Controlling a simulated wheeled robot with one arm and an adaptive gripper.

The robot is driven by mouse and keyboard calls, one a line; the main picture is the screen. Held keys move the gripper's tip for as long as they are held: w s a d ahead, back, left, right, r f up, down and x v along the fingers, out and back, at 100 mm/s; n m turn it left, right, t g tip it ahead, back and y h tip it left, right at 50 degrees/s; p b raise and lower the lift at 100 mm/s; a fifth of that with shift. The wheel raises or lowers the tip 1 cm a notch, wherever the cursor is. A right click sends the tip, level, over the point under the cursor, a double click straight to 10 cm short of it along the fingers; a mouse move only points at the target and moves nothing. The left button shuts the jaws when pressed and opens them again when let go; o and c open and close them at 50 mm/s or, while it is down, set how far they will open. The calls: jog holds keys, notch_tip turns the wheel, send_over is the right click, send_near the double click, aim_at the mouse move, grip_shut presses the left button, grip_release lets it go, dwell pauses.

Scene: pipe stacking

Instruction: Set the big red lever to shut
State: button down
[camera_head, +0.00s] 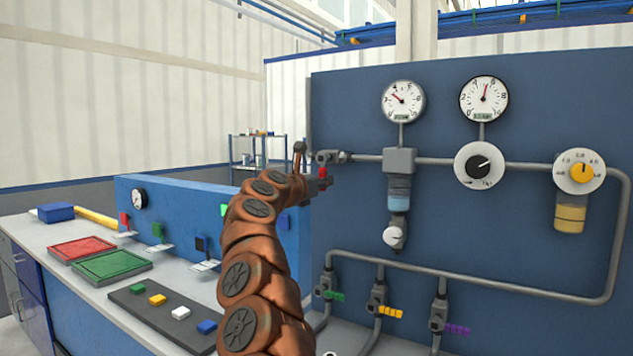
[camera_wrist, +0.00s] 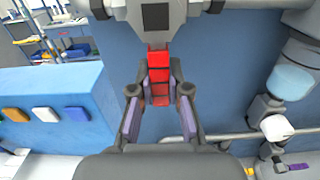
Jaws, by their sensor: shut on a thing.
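The big red lever (camera_wrist: 159,78) shows in the wrist view, hanging down from a grey valve body on the blue panel. My gripper (camera_wrist: 159,98) has its two fingers on either side of the lever's lower part and is shut on it. In the head view a small part of the red lever (camera_head: 323,172) shows below the valve (camera_head: 328,157) at the left end of the upper pipe. My gripper (camera_head: 318,184) is beside it there, partly hidden by my brown arm.
Gauges, a black dial (camera_head: 479,166) and a yellow dial (camera_head: 580,173) sit on the blue panel (camera_head: 440,235) to the right. Small green, yellow and purple levers are on the lower pipes. A bench with a red tray (camera_head: 80,249) and a green tray (camera_head: 110,265) stands left.

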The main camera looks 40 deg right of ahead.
dwell(0.3)
jog(key=c, duration=1.1)
grip_release()
jog(key=shift+a, duration=0.15)
jog(key=shift+v, duration=5.9)
jog(key=shift+w, duration=0.1)
